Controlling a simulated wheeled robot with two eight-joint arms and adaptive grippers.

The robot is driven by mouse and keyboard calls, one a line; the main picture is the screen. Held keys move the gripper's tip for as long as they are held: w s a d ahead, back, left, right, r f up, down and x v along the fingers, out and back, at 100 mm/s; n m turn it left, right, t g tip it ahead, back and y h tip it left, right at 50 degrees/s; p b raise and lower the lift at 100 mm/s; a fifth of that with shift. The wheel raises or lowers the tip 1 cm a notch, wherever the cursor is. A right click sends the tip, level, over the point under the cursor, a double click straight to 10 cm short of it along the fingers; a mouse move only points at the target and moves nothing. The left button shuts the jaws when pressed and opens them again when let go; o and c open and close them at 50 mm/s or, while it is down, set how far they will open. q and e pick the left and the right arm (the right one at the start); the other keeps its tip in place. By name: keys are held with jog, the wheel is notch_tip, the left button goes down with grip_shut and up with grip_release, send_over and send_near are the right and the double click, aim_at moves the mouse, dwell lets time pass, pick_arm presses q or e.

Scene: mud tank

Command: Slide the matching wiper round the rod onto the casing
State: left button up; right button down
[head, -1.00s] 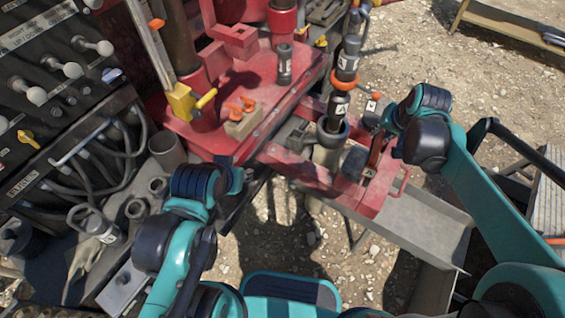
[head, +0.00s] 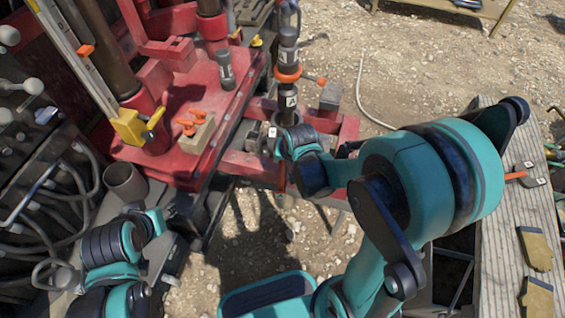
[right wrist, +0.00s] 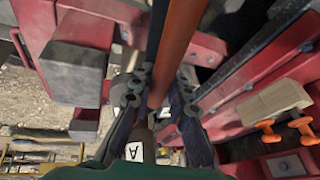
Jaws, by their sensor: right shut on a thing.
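The dark upright rod (head: 288,50) stands at centre in the head view, with white labels, one reading A, and an orange ring (head: 288,75) around it. My right gripper (head: 283,160) is low beside the rod, over the red frame. In the right wrist view (right wrist: 160,95) its fingers are shut on an orange-red handle (right wrist: 178,45). Whether this handle belongs to the wiper, I cannot tell. The casing top at the rod's foot is largely hidden by my right gripper and wrist. My left gripper (head: 155,222) is at lower left, its fingers not clearly shown.
The red platform (head: 190,100) with orange clips (head: 187,127) lies left of the rod. A grey block (head: 330,95) with an orange knob (head: 321,80) is just right of it. A wooden bench (head: 505,215) with gloves (head: 537,248) is at right. Gravel ground is open behind.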

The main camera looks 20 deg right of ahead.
jog(key=shift+w+d+f+b, duration=0.3)
jog(key=shift+w+f+b, duration=0.2)
jog(key=shift+w+f, duration=0.25)
jog(key=shift+w+d+f+b, duration=0.35)
jog(key=shift+w+f+b, duration=0.15)
jog(key=shift+w, duration=0.3)
jog(key=shift+w+d+f+b, duration=0.3)
jog(key=shift+w+f+b, duration=0.2)
jog(key=shift+w+f, duration=0.25)
jog(key=w+d, duration=0.3)
jog(key=w, duration=0.6)
jog(key=shift+d+f, duration=0.15)
jog(key=shift+d, duration=0.2)
jog(key=shift+f+b, duration=0.45)
jog(key=shift+b, duration=0.2)
jog(key=c, duration=1.4)
grip_release()
jog(key=shift+o, duration=0.2)
jog(key=shift+r, duration=0.1)
jog(key=v, duration=1.1)
jog(key=shift+s+r, duration=0.2)
jog(key=shift+r, duration=0.15)
